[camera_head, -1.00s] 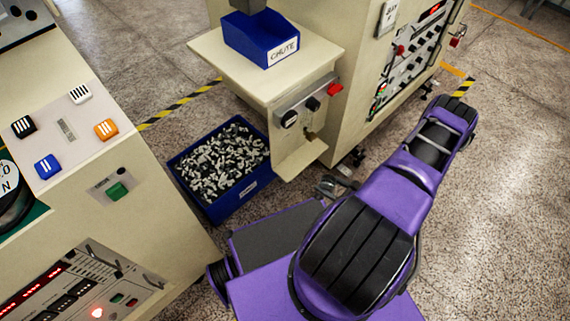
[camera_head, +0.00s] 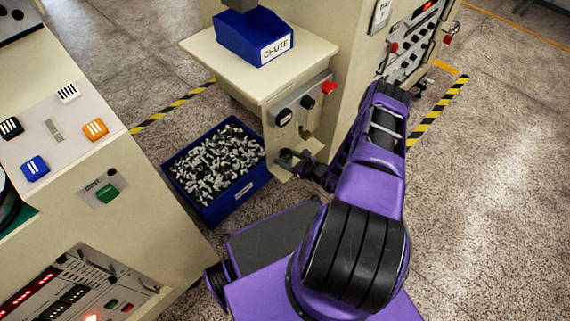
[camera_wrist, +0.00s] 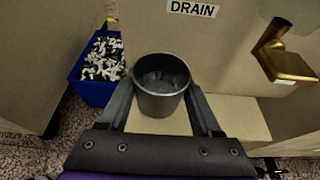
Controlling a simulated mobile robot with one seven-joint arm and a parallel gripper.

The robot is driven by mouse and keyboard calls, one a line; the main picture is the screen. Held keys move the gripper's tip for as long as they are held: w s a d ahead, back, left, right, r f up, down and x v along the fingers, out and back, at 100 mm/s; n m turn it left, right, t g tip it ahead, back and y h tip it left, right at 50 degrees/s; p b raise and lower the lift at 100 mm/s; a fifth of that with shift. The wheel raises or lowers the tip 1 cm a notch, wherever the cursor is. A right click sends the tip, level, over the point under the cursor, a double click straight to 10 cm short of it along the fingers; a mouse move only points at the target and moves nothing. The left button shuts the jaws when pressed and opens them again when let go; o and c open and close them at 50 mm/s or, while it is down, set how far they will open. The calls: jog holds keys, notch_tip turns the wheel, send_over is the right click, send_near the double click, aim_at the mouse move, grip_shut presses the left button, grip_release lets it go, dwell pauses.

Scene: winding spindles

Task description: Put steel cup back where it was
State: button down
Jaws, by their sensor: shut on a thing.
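The steel cup (camera_wrist: 161,84) is a dark grey, open-topped cup, upright between the two fingers of my gripper (camera_wrist: 160,98) in the wrist view. My gripper is shut on it. The inside of the cup looks grey, with no clear contents. Under and beside it is a pale ledge (camera_wrist: 238,117); I cannot tell whether the cup touches it. In the head view my gripper (camera_head: 300,166) is low at the front of the cream machine, by that ledge, and the cup is too small and dark there to make out clearly.
A brass tap (camera_wrist: 284,52) sticks out right of the cup, and a DRAIN label (camera_wrist: 193,9) is on the panel. A blue bin (camera_head: 206,214) of small parts stands on the floor left of the ledge. A blue CHUTE tray (camera_head: 243,42) sits on the shelf above.

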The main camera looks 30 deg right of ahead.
notch_tip(320, 180, down, 4)
jog(key=shift+r+b, duration=0.15)
jog(key=shift+b, duration=0.4)
jog(key=shift+w, duration=0.2)
jog(key=shift+f, duration=0.2)
jog(key=shift+c, duration=0.4)
grip_release()
